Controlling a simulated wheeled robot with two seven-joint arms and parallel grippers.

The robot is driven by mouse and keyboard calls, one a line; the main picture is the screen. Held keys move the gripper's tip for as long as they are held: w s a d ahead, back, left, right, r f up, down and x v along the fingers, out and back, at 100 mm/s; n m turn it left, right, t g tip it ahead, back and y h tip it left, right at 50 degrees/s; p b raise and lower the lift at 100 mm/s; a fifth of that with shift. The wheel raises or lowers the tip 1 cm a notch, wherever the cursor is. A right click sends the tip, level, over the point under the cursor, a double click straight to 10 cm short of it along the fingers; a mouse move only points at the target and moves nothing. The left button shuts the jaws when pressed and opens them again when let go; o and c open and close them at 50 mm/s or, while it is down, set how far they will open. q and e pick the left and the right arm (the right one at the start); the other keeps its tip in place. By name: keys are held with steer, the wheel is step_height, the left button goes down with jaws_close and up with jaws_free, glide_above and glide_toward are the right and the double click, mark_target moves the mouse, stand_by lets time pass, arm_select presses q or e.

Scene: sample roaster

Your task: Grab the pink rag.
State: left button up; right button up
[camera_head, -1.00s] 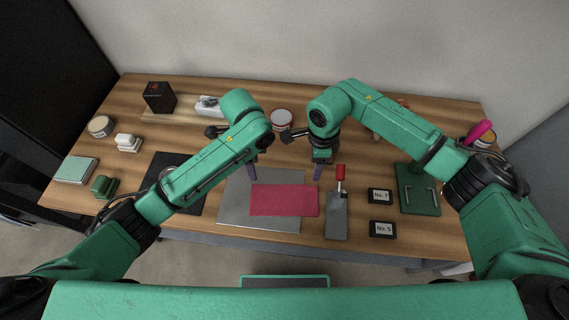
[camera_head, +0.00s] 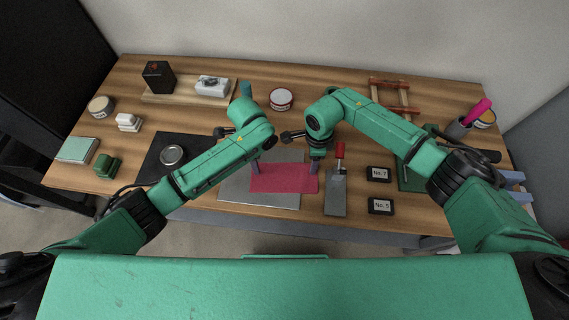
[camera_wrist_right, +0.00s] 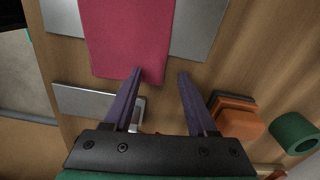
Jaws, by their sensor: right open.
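The pink rag (camera_head: 284,180) lies flat on a grey metal sheet (camera_head: 235,189) at the front middle of the table. My right gripper (camera_head: 315,169) is open at the rag's right end. In the right wrist view the gripper (camera_wrist_right: 160,73) is empty; one fingertip overlaps the edge of the rag (camera_wrist_right: 128,35) and the other is beside it. I cannot tell how high the fingers are above the rag. My left gripper (camera_head: 255,168) is by the rag's left end, its fingers mostly hidden by its own arm, so its opening is unclear.
A scraper with a red handle (camera_head: 340,151) lies just right of the rag. Two black No. 7 (camera_head: 379,174) and No. 5 (camera_head: 381,206) blocks are farther right. A dark mat with a round metal lid (camera_head: 172,155) is to the left. A round tin (camera_head: 282,99) stands behind the arms.

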arm_select(q)
steer(key=shift+s+f, duration=0.1)
arm_select(e)
steer(key=shift+f, duration=0.25)
arm_select(q)
jaws_close()
arm_select(e)
jaws_close()
steer(key=shift+r, duration=0.1)
